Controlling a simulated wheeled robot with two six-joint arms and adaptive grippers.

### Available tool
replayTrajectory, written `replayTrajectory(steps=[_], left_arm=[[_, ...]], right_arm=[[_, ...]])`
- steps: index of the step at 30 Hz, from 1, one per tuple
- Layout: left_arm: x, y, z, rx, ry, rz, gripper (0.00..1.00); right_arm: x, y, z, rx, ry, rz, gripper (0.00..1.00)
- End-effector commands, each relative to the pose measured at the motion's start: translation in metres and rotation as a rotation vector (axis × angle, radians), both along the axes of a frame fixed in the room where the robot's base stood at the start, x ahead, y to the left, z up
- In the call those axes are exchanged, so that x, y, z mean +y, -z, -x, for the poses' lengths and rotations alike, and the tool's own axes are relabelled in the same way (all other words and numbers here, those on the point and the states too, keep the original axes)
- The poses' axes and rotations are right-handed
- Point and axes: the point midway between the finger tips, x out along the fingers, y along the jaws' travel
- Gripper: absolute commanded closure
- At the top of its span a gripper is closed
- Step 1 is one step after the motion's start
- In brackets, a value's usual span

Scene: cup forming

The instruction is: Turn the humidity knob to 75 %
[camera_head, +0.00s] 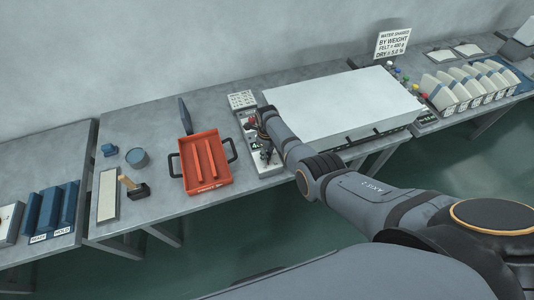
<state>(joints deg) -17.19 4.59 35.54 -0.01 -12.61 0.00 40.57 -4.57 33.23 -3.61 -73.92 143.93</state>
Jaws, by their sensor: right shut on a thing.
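A narrow pale control panel (249,136) stands on the bench, left of a large white-topped box. It carries a small lit display (256,146) that is partly covered; I cannot read its value. My left gripper is not in view.
A red tray (219,180) with dark handles sits close left of the panel. The white-topped box (340,101) is close right. A blue cup (137,158), a brush-like tool (134,187) and blue molds (52,210) lie farther left. A sign (393,43) stands at the back.

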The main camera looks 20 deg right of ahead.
Motion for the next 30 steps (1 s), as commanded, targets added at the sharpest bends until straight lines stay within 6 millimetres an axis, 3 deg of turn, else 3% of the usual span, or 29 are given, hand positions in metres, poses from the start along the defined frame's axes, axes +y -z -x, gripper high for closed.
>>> replayTrajectory(steps=[15,30], left_arm=[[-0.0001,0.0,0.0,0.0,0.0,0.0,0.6],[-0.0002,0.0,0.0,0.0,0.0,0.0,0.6]], right_arm=[[-0.0004,-0.0004,-0.0005,-0.001,0.345,0.001,1.0],[-0.0003,-0.0004,-0.0004,-0.001,0.421,0.0,1.0]])
